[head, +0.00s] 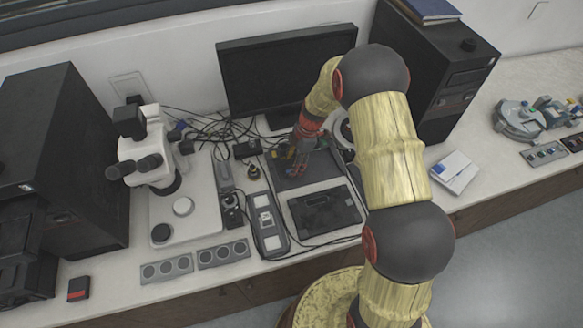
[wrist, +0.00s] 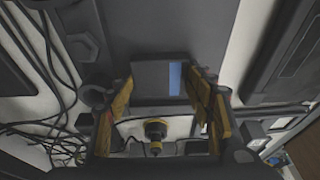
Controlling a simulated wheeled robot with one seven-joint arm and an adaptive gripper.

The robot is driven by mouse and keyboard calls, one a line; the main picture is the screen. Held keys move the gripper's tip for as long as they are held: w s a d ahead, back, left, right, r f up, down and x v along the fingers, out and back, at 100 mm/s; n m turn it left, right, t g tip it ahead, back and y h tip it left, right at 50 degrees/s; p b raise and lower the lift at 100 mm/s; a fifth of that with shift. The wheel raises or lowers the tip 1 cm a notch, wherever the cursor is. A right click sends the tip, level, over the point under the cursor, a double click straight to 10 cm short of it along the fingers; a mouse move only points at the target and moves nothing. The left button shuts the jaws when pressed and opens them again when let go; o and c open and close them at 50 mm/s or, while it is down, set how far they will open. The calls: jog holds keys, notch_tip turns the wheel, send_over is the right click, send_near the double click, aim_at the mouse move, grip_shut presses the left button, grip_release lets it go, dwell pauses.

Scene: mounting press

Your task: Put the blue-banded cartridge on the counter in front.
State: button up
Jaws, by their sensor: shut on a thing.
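The blue-banded cartridge (wrist: 150,78) is a grey block with a blue stripe near its right side in the wrist view. My gripper (wrist: 160,88) has its yellow fingers on either side of it and is shut on it. In the head view my gripper (head: 298,165) is low over the dark plate on the counter (head: 208,278), in front of the monitor. I cannot make out the cartridge clearly there. Whether it touches the surface below cannot be told.
A microscope (head: 150,150) stands left, with tangled cables near my gripper. A black flat unit (head: 325,211) lies just in front of the dark plate. A monitor (head: 280,70) is behind. A white-blue box (head: 455,172) lies right, with clear counter around it.

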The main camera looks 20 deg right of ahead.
jog(key=shift+c, duration=1.2)
jog(key=shift+r, duration=0.15)
